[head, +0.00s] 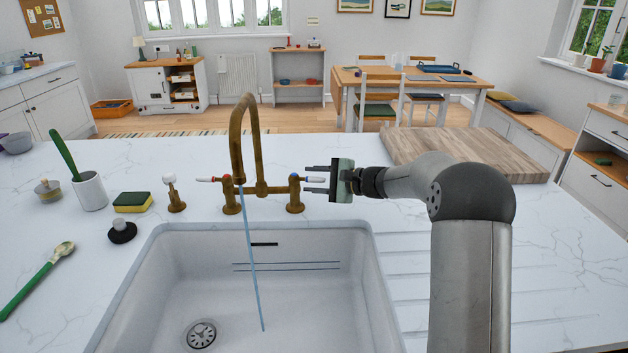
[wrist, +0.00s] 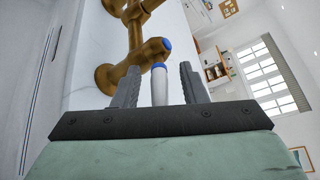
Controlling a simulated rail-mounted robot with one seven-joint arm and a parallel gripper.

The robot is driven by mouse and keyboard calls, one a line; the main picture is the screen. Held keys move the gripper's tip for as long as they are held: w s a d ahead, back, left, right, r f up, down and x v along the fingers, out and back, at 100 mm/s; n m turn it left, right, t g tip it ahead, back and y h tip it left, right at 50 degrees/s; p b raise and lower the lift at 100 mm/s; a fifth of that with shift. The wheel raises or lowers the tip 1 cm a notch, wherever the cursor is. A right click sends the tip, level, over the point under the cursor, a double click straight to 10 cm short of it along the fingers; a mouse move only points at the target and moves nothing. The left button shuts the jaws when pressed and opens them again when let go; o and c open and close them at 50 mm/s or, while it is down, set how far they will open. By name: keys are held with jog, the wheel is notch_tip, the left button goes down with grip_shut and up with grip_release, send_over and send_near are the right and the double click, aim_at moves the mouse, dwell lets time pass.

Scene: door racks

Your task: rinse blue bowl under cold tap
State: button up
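The brass tap (head: 236,140) stands behind the white sink (head: 372,290), and a thin stream of water (head: 252,270) runs from its spout into the basin. Its right lever (head: 312,180) is white with a blue mark, the cold side; it also shows in the wrist view (wrist: 159,86). My gripper (head: 318,179) comes from the right with its fingers open on either side of this lever, with gaps visible in the wrist view (wrist: 158,78). No blue bowl shows in the sink. A small blue bowl-like thing (head: 284,82) sits on the far shelf, too small to be sure.
Left of the tap are a soap-like brass dispenser (head: 176,195), a sponge (head: 132,202), a dark plug (head: 122,232), a white pot (head: 90,192) with a green-handled tool, and a green-handled spoon (head: 38,282). Grey bowl (head: 17,143) at far left. Wooden board (head: 465,150) behind my arm.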

jog(key=b+v, duration=0.2)
jog(key=v, duration=1.5)
jog(key=shift+s+r, duration=0.15)
jog(key=shift+r, duration=0.05)
jog(key=s+a+f+n+g+h+p, duration=0.1)
jog(key=s+a+f+n+g+h, duration=0.15)
jog(key=s+a, duration=0.45)
jog(key=s+a+f+n+g+h+p, duration=0.1)
jog(key=s+a+f+n+g+h, duration=0.2)
jog(key=s, duration=0.9)
jog(key=s+f+n+g+h+p, duration=0.1)
jog(key=s+n+g+h, duration=0.1)
jog(key=s, duration=0.8)
jog(key=shift+s+f+n+h, duration=0.2)
jog(key=shift+n+h, duration=0.65)
jog(key=shift+h, duration=0.4)
jog(key=s+d+n+h, duration=0.1)
jog(key=s, duration=0.1)
jog(key=s+d+f+n+h, duration=0.1)
jog(key=s, duration=0.2)
jog(key=s+d+f+n+h, duration=0.1)
jog(key=s, duration=0.1)
jog(key=shift+s+d+f+p, duration=0.1)
jog(key=shift+s+p, duration=0.1)
jog(key=shift+p, duration=0.15)
jog(key=shift+c, duration=1)
jog(key=shift+s+d+f+n, duration=0.15)
jog(key=shift+s+d+n, duration=0.05)
jog(key=shift+s+n, duration=0.1)
